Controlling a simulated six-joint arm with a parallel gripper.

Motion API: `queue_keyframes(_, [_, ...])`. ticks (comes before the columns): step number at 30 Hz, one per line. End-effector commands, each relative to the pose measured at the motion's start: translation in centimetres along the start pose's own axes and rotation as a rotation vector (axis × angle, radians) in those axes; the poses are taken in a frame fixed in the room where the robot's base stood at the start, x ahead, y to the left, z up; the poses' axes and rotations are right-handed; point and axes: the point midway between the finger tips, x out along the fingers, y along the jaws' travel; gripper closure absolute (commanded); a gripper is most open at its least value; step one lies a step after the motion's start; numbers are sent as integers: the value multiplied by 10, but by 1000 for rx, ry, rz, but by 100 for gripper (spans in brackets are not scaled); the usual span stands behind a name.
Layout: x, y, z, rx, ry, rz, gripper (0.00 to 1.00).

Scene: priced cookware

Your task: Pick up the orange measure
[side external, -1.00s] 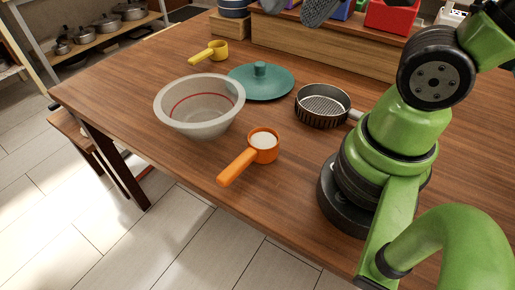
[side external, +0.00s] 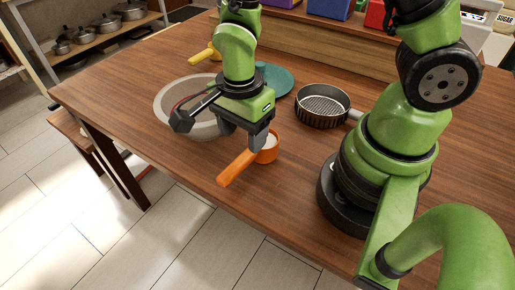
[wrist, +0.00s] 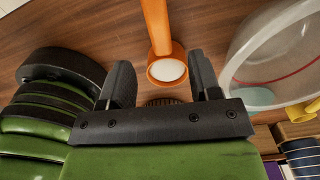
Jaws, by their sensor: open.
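The orange measure (side external: 238,167) stands on the wooden table with white contents in its cup, its handle pointing to the front left. In the wrist view its cup (wrist: 167,71) shows ahead of the gap between my fingers, nearer the right finger, with the handle running up and away. My gripper (side external: 219,132) is open and empty, hanging over the table by the measure and the bowl. In the wrist view both fingers of my gripper (wrist: 160,62) show spread apart.
A pale bowl (side external: 165,100) with a red line stands behind my gripper. A teal lid (side external: 281,79) and a yellow measure (side external: 200,55) lie farther back. A dark ridged pan (side external: 322,107) stands to the right. The table front left of the measure is clear.

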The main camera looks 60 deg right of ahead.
Motion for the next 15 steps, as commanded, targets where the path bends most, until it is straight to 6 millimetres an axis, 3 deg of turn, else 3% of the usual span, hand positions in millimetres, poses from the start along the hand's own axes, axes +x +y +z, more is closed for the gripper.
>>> queue_keyframes(10, [29,0,-1,0,1,2,43])
queue_keyframes(15, [53,1,-1,-1,1,4,43])
